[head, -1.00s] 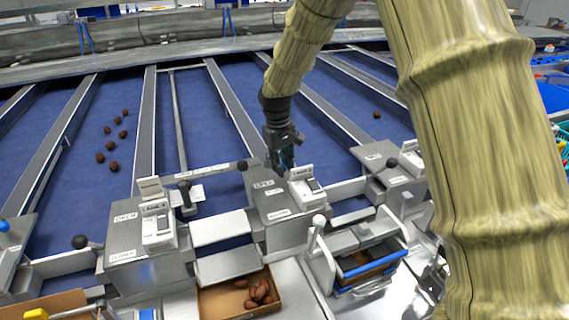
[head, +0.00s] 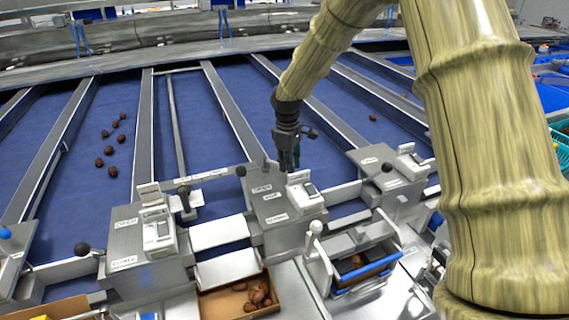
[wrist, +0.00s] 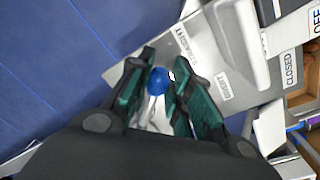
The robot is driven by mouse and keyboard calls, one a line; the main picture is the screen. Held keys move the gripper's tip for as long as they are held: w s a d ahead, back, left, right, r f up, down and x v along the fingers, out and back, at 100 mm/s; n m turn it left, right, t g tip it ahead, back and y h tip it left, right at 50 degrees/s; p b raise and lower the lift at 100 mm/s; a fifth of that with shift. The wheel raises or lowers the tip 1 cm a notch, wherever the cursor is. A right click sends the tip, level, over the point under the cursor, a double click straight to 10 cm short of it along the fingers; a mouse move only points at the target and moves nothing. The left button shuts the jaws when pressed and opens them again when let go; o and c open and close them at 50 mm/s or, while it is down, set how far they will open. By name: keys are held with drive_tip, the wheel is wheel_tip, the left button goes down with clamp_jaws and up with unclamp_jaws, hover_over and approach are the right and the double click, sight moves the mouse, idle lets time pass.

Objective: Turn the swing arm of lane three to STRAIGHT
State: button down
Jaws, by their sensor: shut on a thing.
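In the wrist view the swing arm's blue knob (wrist: 159,80) sits between the green pads of my gripper (wrist: 160,88), which is shut on it. A pale lever (wrist: 154,112) runs below the knob, between the fingers. A metal plate beside it carries a STRAIGHT label (wrist: 186,46) and a DIVERT label (wrist: 222,86); the knob is left of both. In the head view my gripper (head: 288,160) points down behind the middle metal housing (head: 280,228). The knob is hidden there, and I cannot read a lane number.
A white switch box (head: 305,195) stands on the housing, close to my gripper. Blue lanes (head: 205,130) with a few dates stretch behind.

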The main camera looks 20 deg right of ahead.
drive_tip(key=shift+w, duration=0.1)
drive_tip(key=c, duration=1.3)
unclamp_jaws()
wheel_tip(320, 180, up, 12)
drive_tip(key=shift+s+a, duration=0.3)
drive_tip(key=shift+s, duration=0.1)
